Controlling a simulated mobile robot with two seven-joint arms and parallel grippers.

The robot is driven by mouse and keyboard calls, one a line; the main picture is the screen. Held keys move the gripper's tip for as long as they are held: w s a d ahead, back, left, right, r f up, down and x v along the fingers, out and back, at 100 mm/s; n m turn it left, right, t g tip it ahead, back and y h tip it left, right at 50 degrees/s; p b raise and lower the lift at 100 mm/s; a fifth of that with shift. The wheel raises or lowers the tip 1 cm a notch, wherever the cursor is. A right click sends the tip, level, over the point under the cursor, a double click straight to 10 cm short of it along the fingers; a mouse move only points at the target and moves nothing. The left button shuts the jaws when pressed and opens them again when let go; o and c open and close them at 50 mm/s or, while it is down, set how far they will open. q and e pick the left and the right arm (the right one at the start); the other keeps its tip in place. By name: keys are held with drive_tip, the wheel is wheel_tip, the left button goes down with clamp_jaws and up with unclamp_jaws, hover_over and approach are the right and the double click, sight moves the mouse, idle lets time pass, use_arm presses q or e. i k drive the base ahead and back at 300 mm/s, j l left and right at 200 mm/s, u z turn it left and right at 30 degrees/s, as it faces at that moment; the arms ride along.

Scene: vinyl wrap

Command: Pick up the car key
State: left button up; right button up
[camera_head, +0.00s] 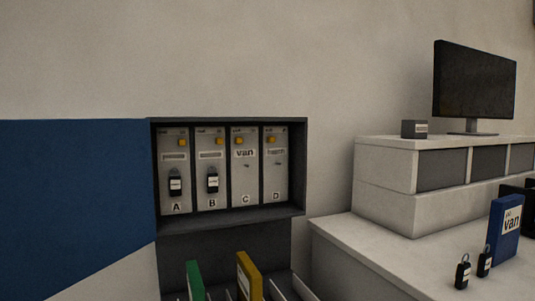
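Two dark car keys with white tags hang in the wall key cabinet (300,165). One key (175,183) is on the panel marked A and one key (212,181) is on the panel marked B. Panels C and D each show a small hook or slot with no key on it. Two more black keys with rings stand on the white counter at the lower right: a nearer key (463,273) and a key (485,262) beside the blue binder. The tag writing is too small to read. Neither of my grippers is in view.
A blue binder (508,230) labelled "van" stands on the white counter (365,255). Green (194,280) and yellow (248,277) binders stand below the cabinet. A monitor (474,82) and a small grey box (414,130) sit on the raised shelf. The counter's left part is clear.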

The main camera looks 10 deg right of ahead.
sight(484, 260)
drive_tip(key=z, duration=1.55)
